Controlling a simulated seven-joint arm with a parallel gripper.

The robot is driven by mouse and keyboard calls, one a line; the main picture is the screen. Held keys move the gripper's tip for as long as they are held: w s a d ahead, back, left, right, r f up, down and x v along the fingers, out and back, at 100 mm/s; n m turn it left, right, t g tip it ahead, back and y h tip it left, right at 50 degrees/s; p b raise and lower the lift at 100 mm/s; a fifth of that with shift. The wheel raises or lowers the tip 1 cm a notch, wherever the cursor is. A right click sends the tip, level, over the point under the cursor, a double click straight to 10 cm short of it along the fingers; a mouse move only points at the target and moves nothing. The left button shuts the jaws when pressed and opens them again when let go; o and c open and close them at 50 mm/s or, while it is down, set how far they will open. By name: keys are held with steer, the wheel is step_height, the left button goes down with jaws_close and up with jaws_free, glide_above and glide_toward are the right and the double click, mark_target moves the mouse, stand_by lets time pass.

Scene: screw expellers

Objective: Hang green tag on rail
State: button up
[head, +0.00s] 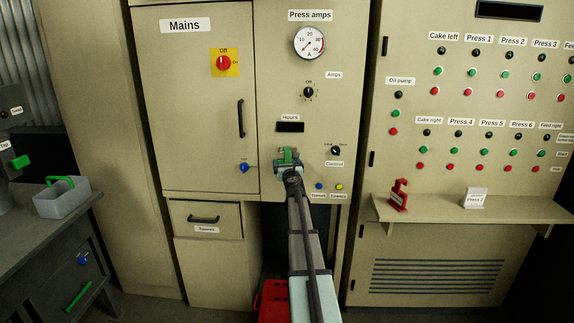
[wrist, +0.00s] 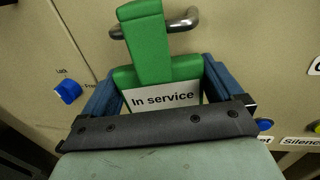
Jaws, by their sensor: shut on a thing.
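The green tag (wrist: 146,45) has a white label reading "In service" and a narrow upper part. My gripper (wrist: 163,72) is shut on it, with a blue finger at each side of its wide lower part. A short metal rail (wrist: 182,22) on the cabinet front shows at the top of the wrist view, and the tag's upper part covers its middle. I cannot tell whether the tag is hooked over the rail or only in front of it. In the head view, the tag (head: 288,155) and my gripper (head: 287,160) are small at the cabinet, below the Hours display.
A blue Lock/Free knob (wrist: 67,91) is left of the gripper. A blue button (wrist: 264,125) sits close at its right. A red tag (head: 398,196) and a white "Press 2" tag (head: 475,198) stand on the right shelf (head: 520,212). A grey bin (head: 62,203) is at left.

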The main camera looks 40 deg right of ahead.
steer(key=o, duration=0.7)
steer(key=shift+s+a, duration=0.1)
steer(key=shift+s, duration=0.05)
steer(key=v, duration=1.3)
steer(key=shift+s+a, duration=0.15)
steer(key=shift+s, duration=0.05)
